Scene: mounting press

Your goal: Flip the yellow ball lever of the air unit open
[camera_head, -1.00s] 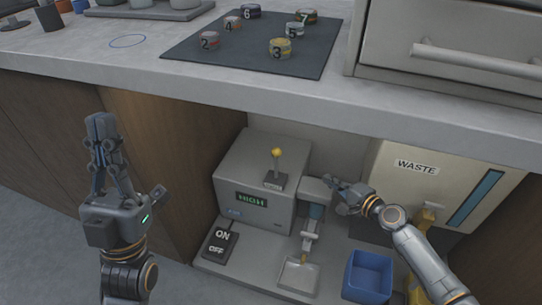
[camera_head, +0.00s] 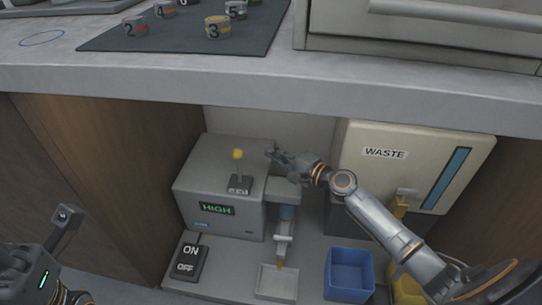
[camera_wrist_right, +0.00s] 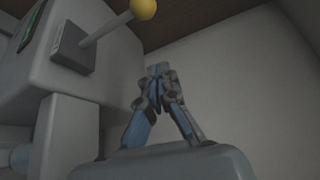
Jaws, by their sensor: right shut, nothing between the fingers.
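The air unit (camera_head: 190,188) is a grey box under the counter with a green HIGH display (camera_head: 217,210). Its lever, with a yellow ball (camera_head: 237,155), stands nearly upright from a dark base plate (camera_head: 240,185) on the box. In the right wrist view the yellow ball (camera_wrist_right: 144,9) is at the top edge, its stem running down to the plate. My right gripper (camera_head: 272,150) is shut and empty, just right of the ball at about its height in the picture, apart from it. The right wrist view shows its fingertips (camera_wrist_right: 158,68) together. My left gripper (camera_head: 62,225) is partly cut off at lower left.
An ON/OFF switch (camera_head: 189,262) is in front of the box. A nozzle (camera_head: 284,238) hangs over a small tray (camera_head: 277,283). A blue bin (camera_head: 350,275) and a WASTE unit (camera_head: 420,150) stand right. The counter edge (camera_head: 250,95) overhangs above.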

